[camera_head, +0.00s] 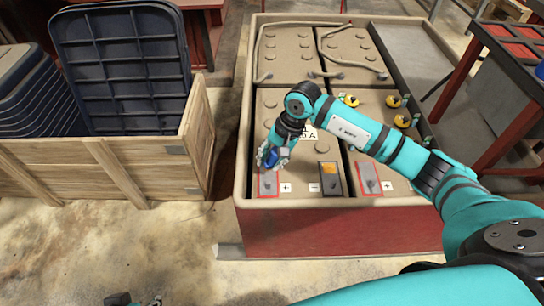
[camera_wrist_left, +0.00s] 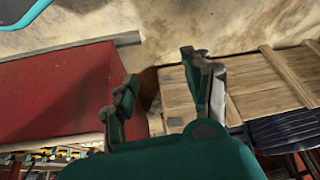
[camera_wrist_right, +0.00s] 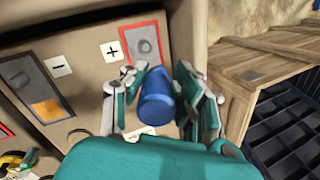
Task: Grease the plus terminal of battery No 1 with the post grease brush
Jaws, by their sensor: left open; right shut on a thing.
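My right gripper (camera_head: 274,154) is shut on a blue cylinder, taken to be the handle of the post grease brush (camera_wrist_right: 157,100). It is over the front-left battery (camera_head: 300,158), close to that battery's red-framed plus terminal (camera_head: 268,186). In the right wrist view this terminal (camera_wrist_right: 145,46) is just beyond the blue handle. The bristle end is hidden, so I cannot tell whether it touches the post. The battery's label is partly covered and its number unreadable. The minus terminal (camera_head: 331,184) bears an orange patch. My left gripper (camera_wrist_left: 163,92) is open and empty, low in front of the red box.
The batteries stand in a beige-rimmed red box (camera_head: 330,230). The front-right battery has another red-framed plus terminal (camera_head: 369,180) and yellow-and-black round pieces (camera_head: 402,121). A wooden crate (camera_head: 160,165) with dark trays (camera_head: 125,70) stands at left. The floor in front is clear.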

